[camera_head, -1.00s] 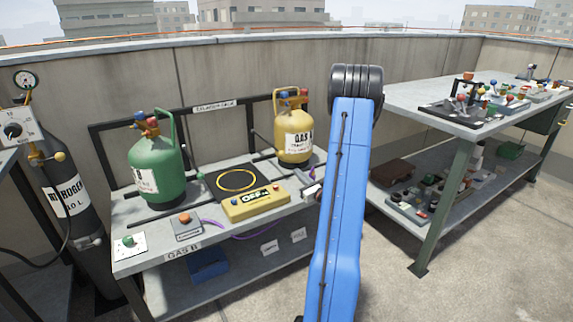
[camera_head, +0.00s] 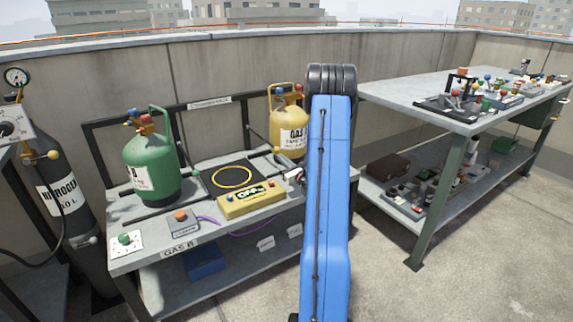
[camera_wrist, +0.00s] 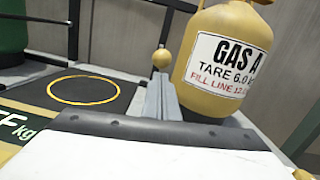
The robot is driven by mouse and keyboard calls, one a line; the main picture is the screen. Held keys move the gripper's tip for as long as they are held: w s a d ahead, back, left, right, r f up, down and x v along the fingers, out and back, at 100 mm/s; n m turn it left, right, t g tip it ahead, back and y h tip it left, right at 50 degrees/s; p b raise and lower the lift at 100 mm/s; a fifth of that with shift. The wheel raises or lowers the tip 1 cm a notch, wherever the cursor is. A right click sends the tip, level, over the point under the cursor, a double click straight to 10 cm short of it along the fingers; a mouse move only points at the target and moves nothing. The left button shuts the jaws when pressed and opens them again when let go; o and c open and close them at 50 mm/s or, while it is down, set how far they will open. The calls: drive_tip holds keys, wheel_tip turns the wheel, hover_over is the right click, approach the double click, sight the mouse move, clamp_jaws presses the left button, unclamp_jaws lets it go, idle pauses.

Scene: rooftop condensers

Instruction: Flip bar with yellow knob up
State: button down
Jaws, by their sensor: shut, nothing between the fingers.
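A round yellow knob (camera_wrist: 162,58) shows in the wrist view, just left of the yellow tank marked GAS A (camera_wrist: 228,62). My gripper (camera_wrist: 160,97) is shut and empty, its grey fingers pointing at the knob from below in the picture. Whether the fingertips touch the knob or stop short, I cannot tell. The bar under the knob is mostly hidden behind the fingers. In the head view a small yellow knob (camera_head: 277,150) shows beside the yellow tank (camera_head: 289,125); my gripper there is mostly hidden by my blue arm.
A black scale plate with a yellow ring (camera_head: 233,177) lies on the bench, with a yellow display box (camera_head: 251,199) in front. A green tank (camera_head: 150,170) stands to the left. A second table (camera_head: 400,95) with many small parts stands right, beyond open floor.

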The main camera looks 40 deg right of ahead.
drive_tip(key=shift+w, duration=0.25)
drive_tip(key=shift+r, duration=0.15)
